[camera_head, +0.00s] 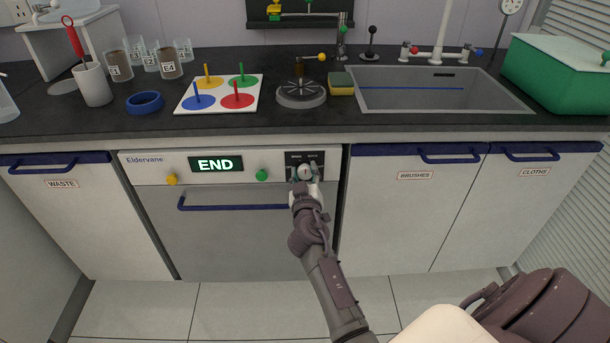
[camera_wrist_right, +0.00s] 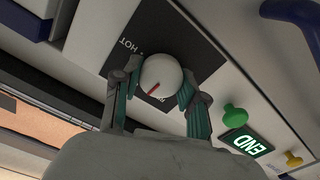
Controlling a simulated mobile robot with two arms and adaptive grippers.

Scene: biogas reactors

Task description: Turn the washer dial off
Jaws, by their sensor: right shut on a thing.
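The washer (camera_head: 225,225) sits under the counter with a front panel marked "Eidervane". Its display (camera_head: 216,164) reads END and also shows in the right wrist view (camera_wrist_right: 247,143). The round pale dial (camera_head: 305,172) is on a black label plate at the panel's right end. In the right wrist view the dial (camera_wrist_right: 162,74) has a red mark, and "HOT" is legible beside it; other lettering is partly hidden. My right gripper (camera_head: 305,177) is shut on the dial, with a finger on each side. My left gripper is not in view.
A yellow button (camera_head: 172,180) and a green button (camera_head: 262,175) flank the display. A blue handle (camera_head: 232,207) crosses the washer door below. Cupboards with blue handles stand on both sides. The counter above holds a coloured peg board (camera_head: 219,107), beakers, a sponge (camera_head: 341,84) and a sink (camera_head: 440,100).

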